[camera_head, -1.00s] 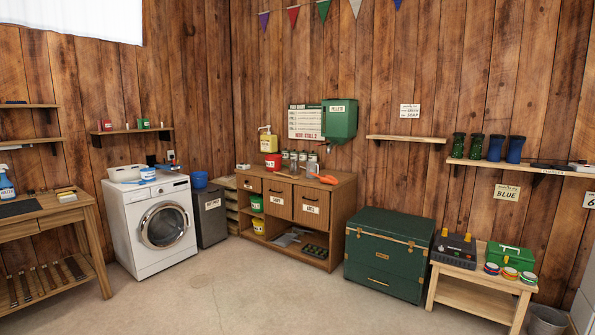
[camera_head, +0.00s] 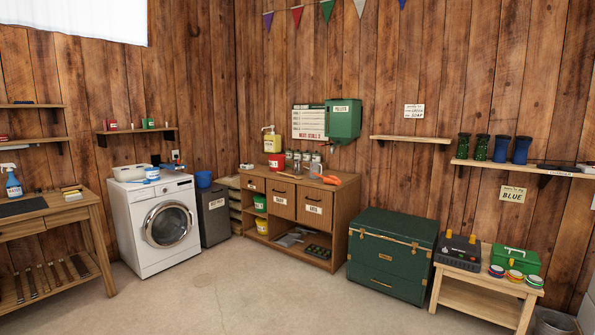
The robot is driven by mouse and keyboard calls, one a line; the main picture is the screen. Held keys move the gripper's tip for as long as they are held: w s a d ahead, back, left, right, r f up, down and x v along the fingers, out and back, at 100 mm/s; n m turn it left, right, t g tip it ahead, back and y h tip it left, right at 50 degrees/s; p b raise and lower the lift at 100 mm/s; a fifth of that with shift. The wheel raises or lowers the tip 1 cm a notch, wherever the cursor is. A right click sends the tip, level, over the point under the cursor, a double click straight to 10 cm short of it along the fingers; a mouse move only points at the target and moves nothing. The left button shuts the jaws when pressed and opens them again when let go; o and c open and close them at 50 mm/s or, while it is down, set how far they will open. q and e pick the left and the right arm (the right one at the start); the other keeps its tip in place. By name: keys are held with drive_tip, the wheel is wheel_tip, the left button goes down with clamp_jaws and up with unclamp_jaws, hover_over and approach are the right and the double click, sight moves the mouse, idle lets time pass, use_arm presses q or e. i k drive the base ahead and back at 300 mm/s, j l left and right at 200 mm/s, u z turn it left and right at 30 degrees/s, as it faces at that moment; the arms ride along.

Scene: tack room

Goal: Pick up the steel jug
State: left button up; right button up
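A small grey, metallic-looking vessel (camera_head: 315,168) stands on top of the wooden cabinet (camera_head: 346,196), in front of the glass jars and beside an orange tool (camera_head: 326,179). It may be the steel jug, but it is too small and far off for me to be sure. The cabinet stands against the back wall, across the floor from me. Neither of my grippers is in view.
A red container (camera_head: 275,161) and several jars (camera_head: 290,157) share the cabinet top, below a green pellet dispenser (camera_head: 343,120). A washing machine (camera_head: 139,231) is left, a green trunk (camera_head: 386,283) and low bench (camera_head: 473,299) right. The floor (camera_head: 235,295) between is clear.

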sight(298, 165)
drive_tip(key=i+u, duration=0.25)
drive_tip(key=i, duration=1.3)
